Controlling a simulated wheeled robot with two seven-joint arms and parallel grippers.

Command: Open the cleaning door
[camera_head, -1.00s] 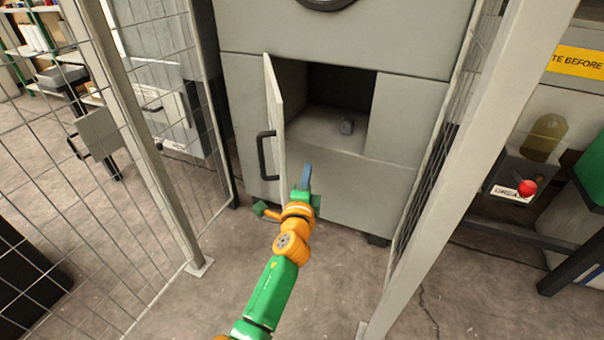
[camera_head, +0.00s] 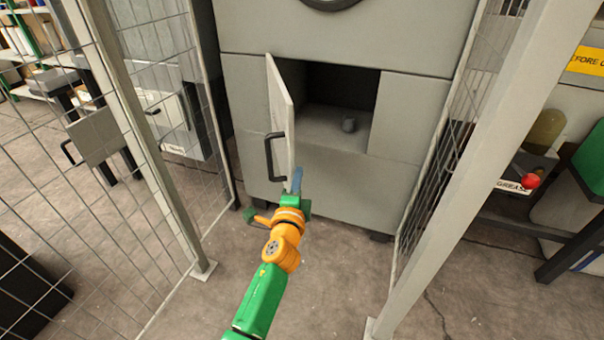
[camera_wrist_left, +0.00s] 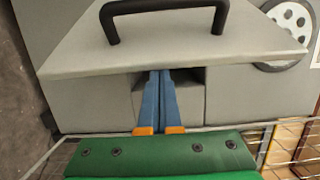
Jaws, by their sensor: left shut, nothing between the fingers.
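The cleaning door (camera_head: 281,105) is a grey panel standing partly open on the grey machine, hinged at the left of a dark opening (camera_head: 330,90). Its black bar handle (camera_head: 272,157) is on the outer face, turned to the left. My left gripper (camera_head: 297,180) is shut and empty, low at the door's free edge. In the left wrist view, the blue fingers (camera_wrist_left: 160,78) are pressed together, with their tips at the door's edge. The handle (camera_wrist_left: 165,12) shows above them there, clear of the fingers. I cannot tell whether the tips touch the door. My right gripper is out of view.
Mesh fence panels with posts (camera_head: 160,150) stand at left and right (camera_head: 450,170) of the machine. A red knob (camera_head: 531,181) is beyond the right fence. The floor in front is clear.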

